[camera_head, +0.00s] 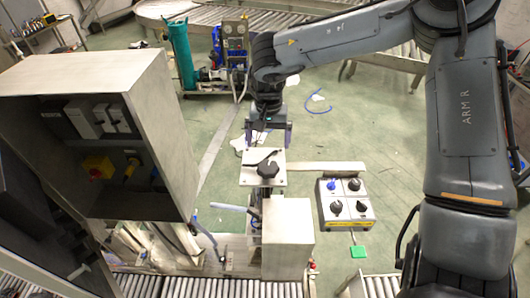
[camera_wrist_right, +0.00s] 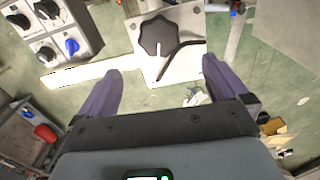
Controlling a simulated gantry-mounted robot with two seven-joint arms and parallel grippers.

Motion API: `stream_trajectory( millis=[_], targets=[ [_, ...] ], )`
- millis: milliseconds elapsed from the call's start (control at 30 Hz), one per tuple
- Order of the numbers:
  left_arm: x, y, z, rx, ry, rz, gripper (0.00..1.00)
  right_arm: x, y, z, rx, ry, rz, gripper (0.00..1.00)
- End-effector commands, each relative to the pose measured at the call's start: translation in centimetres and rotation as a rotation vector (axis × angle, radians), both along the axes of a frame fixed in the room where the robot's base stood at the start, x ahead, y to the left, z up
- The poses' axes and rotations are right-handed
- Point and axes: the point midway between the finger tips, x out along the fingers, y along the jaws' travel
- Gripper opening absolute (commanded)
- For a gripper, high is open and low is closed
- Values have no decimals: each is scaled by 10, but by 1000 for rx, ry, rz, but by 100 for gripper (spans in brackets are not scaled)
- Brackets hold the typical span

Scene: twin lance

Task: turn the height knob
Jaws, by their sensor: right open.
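A black lobed knob (camera_head: 269,169), which looks like the height knob, sits on a light metal plate (camera_head: 247,177) atop a stand in the middle of the head view. A dark curved lever or pointer lies beside it. The knob also shows in the right wrist view (camera_wrist_right: 155,37), with a white line on its face. My right gripper (camera_head: 268,144) is open and empty, beyond the knob in the head view. In the wrist view its purple-grey fingers (camera_wrist_right: 162,65) are spread wide, with the knob past the tips and apart from them. My left gripper is out of view.
A control box (camera_head: 346,222) with several knobs, one blue, stands right of the plate. An open grey cabinet (camera_head: 165,110) with switches rises at the left. A metal block (camera_head: 288,230) and rollers lie in front.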

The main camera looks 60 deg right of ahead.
Motion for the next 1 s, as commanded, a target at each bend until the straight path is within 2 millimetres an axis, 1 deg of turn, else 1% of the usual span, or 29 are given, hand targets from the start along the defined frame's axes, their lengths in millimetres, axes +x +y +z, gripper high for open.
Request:
stream_trajectory(
  millis=[167,400,600,800,1000],
  targets=[
    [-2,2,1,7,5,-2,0,-1,1,-18,4,4,1,100],
    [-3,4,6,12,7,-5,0,-1,0,-57,3,5,-1,100],
    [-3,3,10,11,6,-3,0,-1,0,-85,3,4,-1,100],
    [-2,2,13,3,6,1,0,0,0,-101,2,1,-1,100],
    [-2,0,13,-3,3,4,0,0,0,-105,0,0,-1,100]
  ],
)
